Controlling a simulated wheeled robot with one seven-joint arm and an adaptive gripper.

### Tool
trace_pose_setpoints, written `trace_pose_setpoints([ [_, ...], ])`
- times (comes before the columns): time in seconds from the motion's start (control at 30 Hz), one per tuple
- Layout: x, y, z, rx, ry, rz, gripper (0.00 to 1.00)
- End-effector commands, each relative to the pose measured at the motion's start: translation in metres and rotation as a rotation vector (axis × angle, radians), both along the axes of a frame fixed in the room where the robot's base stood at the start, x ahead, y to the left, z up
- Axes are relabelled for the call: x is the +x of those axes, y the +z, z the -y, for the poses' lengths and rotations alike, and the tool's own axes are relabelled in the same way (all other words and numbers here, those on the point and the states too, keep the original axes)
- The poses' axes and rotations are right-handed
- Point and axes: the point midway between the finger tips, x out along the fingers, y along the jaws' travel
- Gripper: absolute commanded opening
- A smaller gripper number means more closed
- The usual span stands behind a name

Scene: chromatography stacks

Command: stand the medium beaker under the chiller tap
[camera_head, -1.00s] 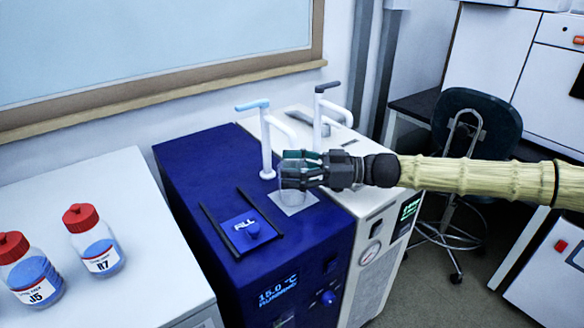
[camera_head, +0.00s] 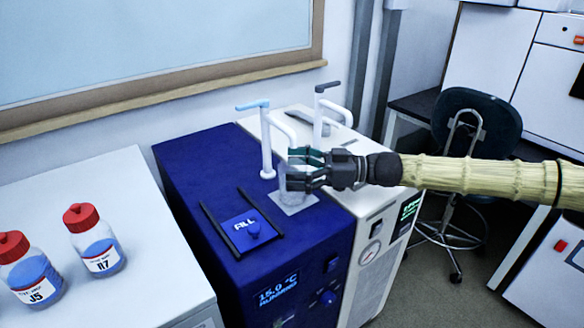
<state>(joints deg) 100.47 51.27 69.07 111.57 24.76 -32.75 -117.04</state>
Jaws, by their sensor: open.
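The blue chiller (camera_head: 200,165) stands in the middle, with a white tap (camera_head: 267,150) with a light-blue handle on its top. A clear beaker (camera_head: 288,190) stands on a pale square pad (camera_head: 298,205) on the chiller top, by the tap; it is faint and partly hidden by my gripper. The tap's spout end is hidden behind or close to my gripper. My gripper (camera_head: 294,168) comes in from the right, open, with its fingers at the beaker's upper part; whether they touch it I cannot tell.
A second white tap (camera_head: 318,115) with a dark handle rises from the white unit (camera_head: 375,225) to the right. A small FILL panel (camera_head: 240,232) with dark rails lies at the front. Bottles J5 (camera_head: 30,275) and R7 (camera_head: 98,250) stand on the left bench.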

Motion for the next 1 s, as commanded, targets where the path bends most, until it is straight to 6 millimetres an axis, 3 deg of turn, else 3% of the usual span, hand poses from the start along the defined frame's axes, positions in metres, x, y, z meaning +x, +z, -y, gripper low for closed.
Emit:
trace_pose_setpoints([
  [0.53, -0.001, -0.001, 0.095, 0.0, -0.005, 0.001, 0.82],
  [0.73, -0.002, -0.001, 0.111, -0.001, -0.003, 0.001, 0.82],
  [1.0, -0.002, -0.001, 0.115, 0.0, -0.002, 0.0, 0.82],
])
